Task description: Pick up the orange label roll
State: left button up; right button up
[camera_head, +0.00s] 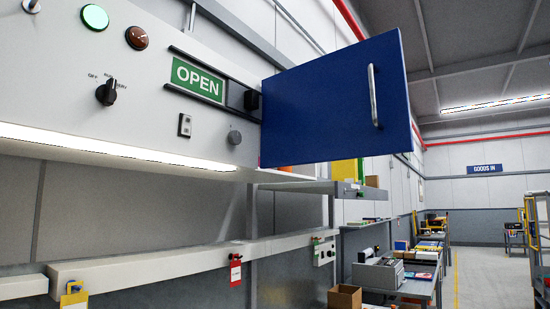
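I cannot make out the orange label roll for certain. A small orange patch (286,169) shows just under the lower edge of the blue door, mostly hidden behind it, and I cannot tell what it is. The blue door (335,105) with a silver bar handle (374,96) stands swung out from the pale panel at the upper middle. Neither of my grippers is in the view.
The pale panel (60,75) carries a green lamp, a red lamp, a knob and an OPEN sign (198,78). Below runs a pale beam (150,268) with hanging tags. Workbenches (410,285) stand at right beside a clear floor lane (480,280).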

aim_at(288, 170)
jog(key=i+l+u, duration=0.3)
jog(key=l, duration=0.4)
jog(key=l+u, duration=0.35)
jog(key=l, duration=0.4)
jog(key=i+l+u, duration=0.1)
jog(key=l+u, duration=0.2)
jog(key=l, duration=0.5)
